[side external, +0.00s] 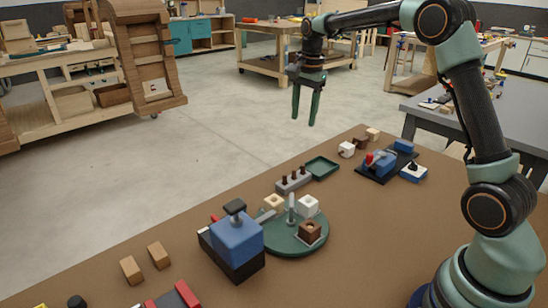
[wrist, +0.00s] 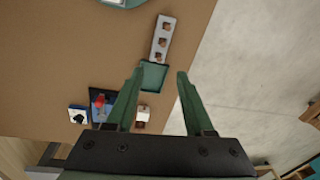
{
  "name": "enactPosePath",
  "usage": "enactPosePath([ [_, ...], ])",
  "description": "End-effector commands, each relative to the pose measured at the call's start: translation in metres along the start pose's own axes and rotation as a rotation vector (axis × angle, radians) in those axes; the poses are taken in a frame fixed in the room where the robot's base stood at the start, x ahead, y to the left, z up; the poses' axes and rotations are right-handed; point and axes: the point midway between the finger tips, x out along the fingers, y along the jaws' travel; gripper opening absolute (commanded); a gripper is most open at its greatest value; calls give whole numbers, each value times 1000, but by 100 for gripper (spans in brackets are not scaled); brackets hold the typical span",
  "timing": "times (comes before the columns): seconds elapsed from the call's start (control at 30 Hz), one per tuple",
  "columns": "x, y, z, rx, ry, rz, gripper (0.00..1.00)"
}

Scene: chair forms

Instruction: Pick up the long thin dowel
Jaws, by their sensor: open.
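My gripper (side external: 304,120) is open and empty, raised above and beyond the far edge of the brown table. In the wrist view its fingers (wrist: 160,72) are spread, with a small green tray (wrist: 153,76) far below between them. A grey rack (side external: 293,183) holds brown upright pegs of differing visible height; the wrist view shows this rack (wrist: 163,38) from above with brown peg tops. I cannot tell which peg, if any, is the long thin dowel. A pale grey post (side external: 291,208) stands on a green round plate (side external: 285,245).
On the table (side external: 215,285) are a blue block on a black base (side external: 236,240), wooden blocks (side external: 131,270), the green tray (side external: 322,167) and a blue-and-black vise-like fixture (side external: 382,163). Open air surrounds my gripper; workbenches stand farther off.

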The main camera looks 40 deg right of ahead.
Motion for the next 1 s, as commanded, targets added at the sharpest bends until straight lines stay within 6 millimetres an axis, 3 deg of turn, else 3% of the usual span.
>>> enactPosePath([
  [0.1,32,-10,-21,163,-13,46,53],
  [0.33,71,-15,-44,376,-21,101,53],
  [0.57,92,-14,-48,424,-22,116,53],
  [0.83,135,-9,-45,422,-21,114,53],
  [1.0,147,-9,-45,421,-21,111,53],
])
